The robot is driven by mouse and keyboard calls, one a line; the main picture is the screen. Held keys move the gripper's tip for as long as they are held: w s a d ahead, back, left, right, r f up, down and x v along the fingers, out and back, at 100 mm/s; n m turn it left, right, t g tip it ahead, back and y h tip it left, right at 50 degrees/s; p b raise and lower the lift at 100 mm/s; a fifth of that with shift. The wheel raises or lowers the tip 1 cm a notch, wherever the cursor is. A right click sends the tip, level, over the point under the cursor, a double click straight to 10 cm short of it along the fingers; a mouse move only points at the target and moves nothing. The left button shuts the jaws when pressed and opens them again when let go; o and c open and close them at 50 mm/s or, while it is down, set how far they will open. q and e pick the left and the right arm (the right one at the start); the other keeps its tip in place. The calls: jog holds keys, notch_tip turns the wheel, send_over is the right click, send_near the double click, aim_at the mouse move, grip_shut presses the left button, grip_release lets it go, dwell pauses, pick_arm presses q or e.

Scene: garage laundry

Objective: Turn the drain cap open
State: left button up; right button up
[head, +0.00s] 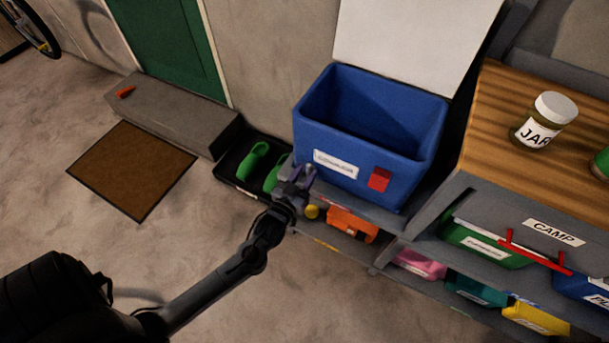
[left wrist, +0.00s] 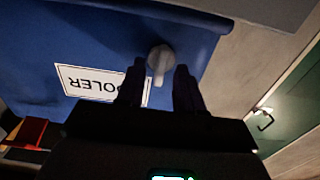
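The blue cooler (head: 372,135) stands on a low shelf with its white lid (head: 405,50) raised. Its label also shows, upside down, in the left wrist view (left wrist: 88,82). The drain cap (left wrist: 161,54) is a small grey knob with a tab on the cooler's blue wall. In the head view I cannot make it out behind my gripper. My left gripper (head: 297,183) is at the cooler's lower left corner. In the left wrist view, its two dark fingers (left wrist: 160,75) are apart, with the cap's tab between their tips; contact is unclear. My right gripper is not in view.
A red latch (head: 379,180) is on the cooler's front. Green clogs (head: 254,160) sit in a black tray at left, near a step (head: 175,112). An orange item (head: 352,224) lies below the cooler. A wooden bench (head: 500,110) with a jar (head: 543,122) stands at right.

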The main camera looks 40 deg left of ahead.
pick_arm(q)
grip_shut()
dwell(0.3)
jog(key=shift+s+a+f+n+p, duration=0.1)
jog(key=shift+f+n+p, duration=0.05)
jog(key=shift+n+p, duration=2.45)
jog(key=shift+a+f+n+p, duration=0.15)
jog(key=shift+n+p, duration=1.7)
jog(key=shift+n, duration=1.55)
jog(key=shift+s+a+f+n+p, duration=0.1)
jog(key=shift+n+p, duration=2.1)
jog(key=shift+n, duration=0.8)
